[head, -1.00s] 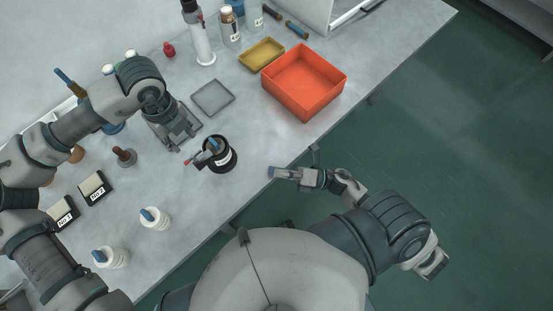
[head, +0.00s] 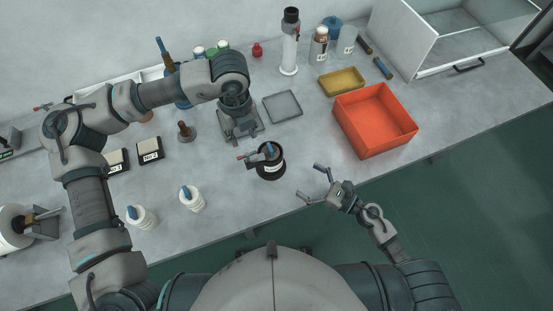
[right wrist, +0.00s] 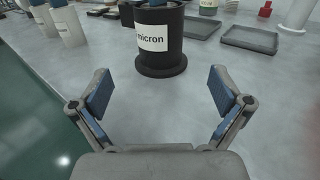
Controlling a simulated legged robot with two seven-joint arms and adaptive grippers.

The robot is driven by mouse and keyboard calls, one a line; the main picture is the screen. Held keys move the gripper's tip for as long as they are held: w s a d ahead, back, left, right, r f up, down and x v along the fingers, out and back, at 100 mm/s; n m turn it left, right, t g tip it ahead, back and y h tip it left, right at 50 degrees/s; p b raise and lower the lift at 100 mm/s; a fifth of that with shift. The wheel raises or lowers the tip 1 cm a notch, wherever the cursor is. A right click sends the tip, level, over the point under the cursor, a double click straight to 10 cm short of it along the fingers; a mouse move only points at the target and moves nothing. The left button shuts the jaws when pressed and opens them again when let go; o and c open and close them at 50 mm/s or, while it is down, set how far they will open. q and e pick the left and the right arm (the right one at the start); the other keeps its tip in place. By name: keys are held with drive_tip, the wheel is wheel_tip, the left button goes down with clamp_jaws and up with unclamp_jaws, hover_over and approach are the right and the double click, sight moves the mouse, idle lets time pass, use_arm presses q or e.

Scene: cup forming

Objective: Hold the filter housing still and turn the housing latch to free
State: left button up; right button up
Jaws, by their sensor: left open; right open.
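The filter housing (head: 271,167) is a black round pot with a white label, upright on the grey bench near its front edge. In the right wrist view the housing (right wrist: 160,58) stands ahead, beyond the fingers, its label partly reading "micron". A red-tipped lever (head: 248,154), apparently the latch, sticks out left from its top, beside a blue-tipped part. My left gripper (head: 241,137) points down, open, just behind and left of the housing, apart from it. My right gripper (head: 311,182) is open and empty at the front edge, right of the housing; its spread fingers (right wrist: 159,92) also show in the right wrist view.
An orange bin (head: 375,120) and a yellow tray (head: 341,81) stand to the right. A flat grey tray (head: 283,106) lies behind the housing. White blue-topped bottles (head: 192,199) stand at the front left. A brown-handled stamp-like object (head: 186,132) stands left of my left gripper.

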sight(281, 164)
drive_tip(key=x, duration=1.3)
drive_tip(key=shift+d, duration=0.1)
drive_tip(key=c, duration=1.4)
drive_tip(key=shift+c, duration=0.2)
